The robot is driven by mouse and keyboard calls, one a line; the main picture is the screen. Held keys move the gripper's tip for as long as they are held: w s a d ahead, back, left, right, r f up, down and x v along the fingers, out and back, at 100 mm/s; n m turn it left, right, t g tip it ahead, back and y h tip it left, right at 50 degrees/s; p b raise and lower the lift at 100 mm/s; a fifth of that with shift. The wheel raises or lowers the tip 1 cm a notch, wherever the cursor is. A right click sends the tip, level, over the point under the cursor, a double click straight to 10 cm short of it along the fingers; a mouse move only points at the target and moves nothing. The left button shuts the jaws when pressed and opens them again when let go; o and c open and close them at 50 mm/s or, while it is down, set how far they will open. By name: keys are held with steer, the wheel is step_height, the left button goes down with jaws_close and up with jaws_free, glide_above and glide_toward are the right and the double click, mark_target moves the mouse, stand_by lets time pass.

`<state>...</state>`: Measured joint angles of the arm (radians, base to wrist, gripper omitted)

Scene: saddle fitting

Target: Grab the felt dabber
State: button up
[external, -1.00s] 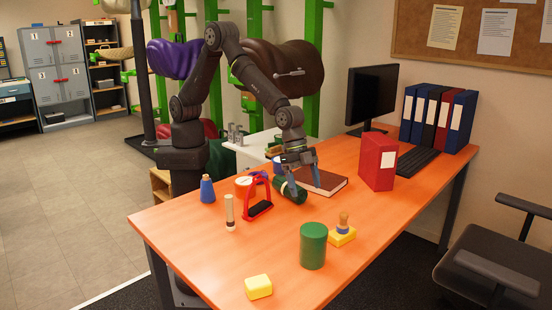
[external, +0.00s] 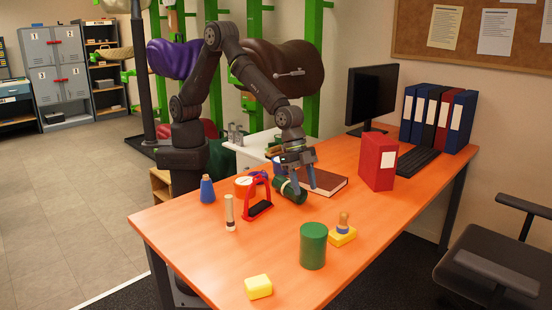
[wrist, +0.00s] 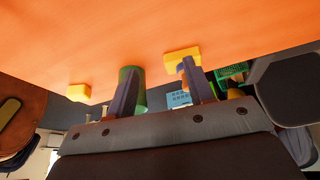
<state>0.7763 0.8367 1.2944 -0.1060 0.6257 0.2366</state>
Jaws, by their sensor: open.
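The pictures do not settle which thing is the felt dabber. One candidate is a slim upright piece (external: 230,212) with a pale shaft and dark lower band, at the table's front left. The other is a wooden knob with a blue collar (external: 343,223) on a yellow pad (external: 342,237), right of centre. My gripper (external: 303,187) is open, pointing down beside a dark green roll lying on its side (external: 287,190), apart from both candidates. In the wrist view, the two fingers of my gripper (wrist: 160,68) are spread, with the yellow pad (wrist: 181,57) beyond the right finger.
A green cylinder (external: 313,246) and a yellow block (external: 258,287) stand toward the front.

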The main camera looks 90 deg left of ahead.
steer(key=s+r+m+g, duration=0.1)
steer(key=s+r+m, duration=0.35)
steer(key=s, duration=0.85)
steer(key=m+g+h, duration=0.1)
steer(key=m, duration=0.1)
glide_toward(230, 215)
steer(key=shift+n, duration=0.25)
steer(key=shift+x, duration=4.4)
jaws_close()
